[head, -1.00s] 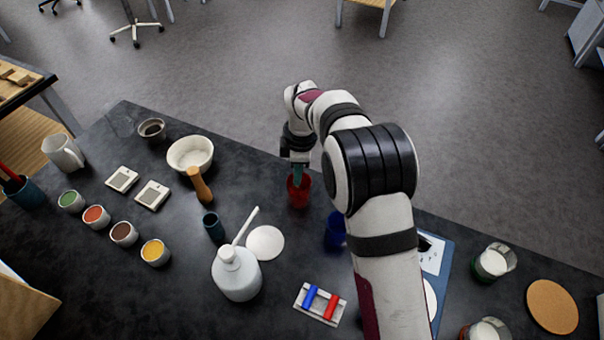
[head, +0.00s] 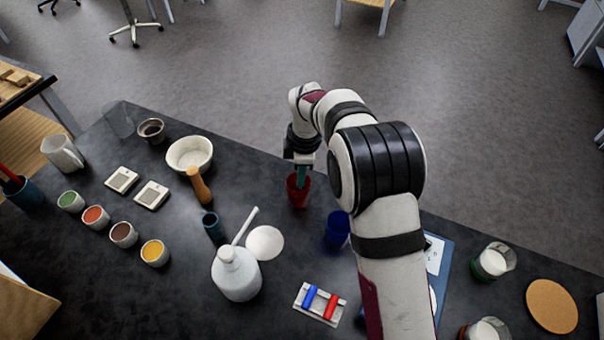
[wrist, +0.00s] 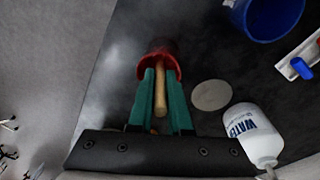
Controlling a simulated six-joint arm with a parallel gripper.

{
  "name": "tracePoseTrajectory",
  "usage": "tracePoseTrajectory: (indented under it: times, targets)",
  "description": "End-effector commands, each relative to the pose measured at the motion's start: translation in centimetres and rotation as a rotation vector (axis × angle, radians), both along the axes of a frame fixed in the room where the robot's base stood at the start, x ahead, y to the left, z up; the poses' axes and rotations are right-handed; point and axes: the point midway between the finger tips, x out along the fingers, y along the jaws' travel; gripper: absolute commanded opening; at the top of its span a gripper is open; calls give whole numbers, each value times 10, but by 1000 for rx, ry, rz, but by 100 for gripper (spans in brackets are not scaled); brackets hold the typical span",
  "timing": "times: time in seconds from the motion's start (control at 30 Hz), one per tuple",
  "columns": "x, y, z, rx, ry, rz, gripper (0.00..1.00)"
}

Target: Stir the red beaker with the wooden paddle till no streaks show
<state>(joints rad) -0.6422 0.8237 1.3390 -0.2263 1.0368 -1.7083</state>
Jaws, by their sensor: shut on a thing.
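The red beaker (head: 298,190) stands on the dark bench near its far edge. In the wrist view the red beaker (wrist: 163,58) is at the upper middle, with its rim facing me. My gripper (head: 300,172) is over the beaker's mouth. In the wrist view its green fingers (wrist: 160,95) are shut on the wooden paddle (wrist: 160,92), a pale stick that runs into the beaker's mouth. The paddle's lower end and the beaker's contents are hidden.
A blue beaker (head: 337,229) stands to the right of the red one. A rack with blue and red pieces (head: 320,303) sits at the front. Small paint cups (head: 96,217) stand at left.

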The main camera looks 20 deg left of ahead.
Motion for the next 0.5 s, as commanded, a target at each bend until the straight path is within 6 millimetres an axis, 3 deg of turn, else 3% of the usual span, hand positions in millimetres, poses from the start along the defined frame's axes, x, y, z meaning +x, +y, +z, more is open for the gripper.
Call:
tracePoseTrajectory:
  times: [0.3, 0.5]
  targets:
    - [-3, 0, 1, 0, 0, -1, 0]
    - [-3, -2, 20, 1, 0, -2, 0]
